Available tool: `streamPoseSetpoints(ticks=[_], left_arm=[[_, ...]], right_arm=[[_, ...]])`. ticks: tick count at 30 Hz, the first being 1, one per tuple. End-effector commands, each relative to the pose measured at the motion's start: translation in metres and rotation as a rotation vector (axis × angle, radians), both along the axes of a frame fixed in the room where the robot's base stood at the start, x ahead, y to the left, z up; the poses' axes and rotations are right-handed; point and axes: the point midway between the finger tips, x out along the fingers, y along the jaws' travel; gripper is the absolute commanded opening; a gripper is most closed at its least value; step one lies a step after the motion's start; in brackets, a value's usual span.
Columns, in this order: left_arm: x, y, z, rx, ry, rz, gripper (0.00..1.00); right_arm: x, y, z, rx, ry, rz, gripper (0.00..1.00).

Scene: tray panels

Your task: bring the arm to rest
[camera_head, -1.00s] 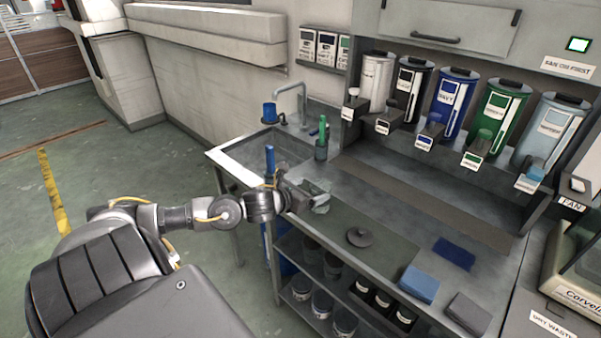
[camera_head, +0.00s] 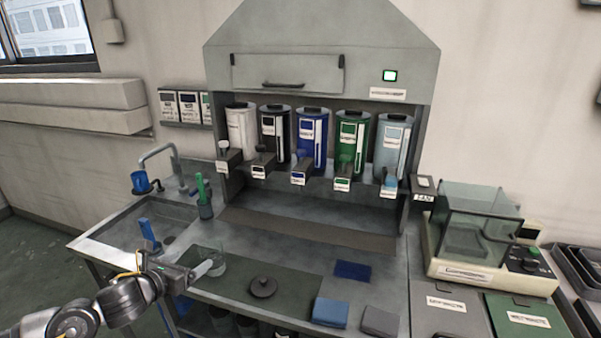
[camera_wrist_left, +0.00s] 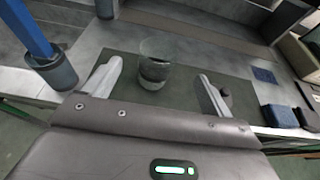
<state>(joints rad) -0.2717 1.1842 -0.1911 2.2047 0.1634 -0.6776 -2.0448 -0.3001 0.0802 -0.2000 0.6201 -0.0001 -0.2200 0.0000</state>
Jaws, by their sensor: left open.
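My left gripper (camera_head: 203,268) is at the front edge of the bench, its arm coming in from the lower left. In the left wrist view its two fingers (camera_wrist_left: 159,72) are spread wide with nothing held between them. A clear glass beaker (camera_wrist_left: 154,66) stands upright on the dark mat just beyond the fingers, between them in that picture. The beaker (camera_head: 217,262) shows in the head view right beside the fingertips; I cannot tell whether they touch it. My right gripper is not in view.
A dark round lid (camera_head: 263,287) and blue cloth (camera_head: 352,271) lie on the bench. A blue-handled tool stands in a grey cup (camera_wrist_left: 52,72) left of the gripper. The sink (camera_head: 130,226) is at left, several dispensers behind, and a balance (camera_head: 480,265) at right.

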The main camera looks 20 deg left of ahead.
Motion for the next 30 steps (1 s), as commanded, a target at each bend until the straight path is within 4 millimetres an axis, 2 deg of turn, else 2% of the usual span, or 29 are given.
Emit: streamPoseSetpoints(ticks=[4,8,13,15,18,24,30], left_arm=[[-0.006,-0.004,-0.010,-0.072,0.018,0.038,0.85],[-0.030,-0.021,-0.048,-0.371,0.085,0.209,0.85],[-0.093,-0.067,-0.116,-1.005,0.212,0.669,0.85],[-0.121,-0.090,-0.138,-1.249,0.243,0.890,0.85],[-0.155,-0.118,-0.157,-1.514,0.261,1.176,0.85],[-0.205,-0.162,-0.176,-1.840,0.233,1.636,0.85],[-0.244,-0.199,-0.181,-2.032,0.150,2.038,0.85]], right_arm=[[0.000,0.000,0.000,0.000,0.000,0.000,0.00],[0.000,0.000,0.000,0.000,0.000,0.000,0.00],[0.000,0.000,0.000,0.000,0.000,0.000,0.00],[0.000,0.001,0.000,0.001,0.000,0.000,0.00],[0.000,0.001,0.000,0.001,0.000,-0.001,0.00],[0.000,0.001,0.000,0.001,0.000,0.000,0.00],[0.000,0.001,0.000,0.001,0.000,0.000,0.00]])
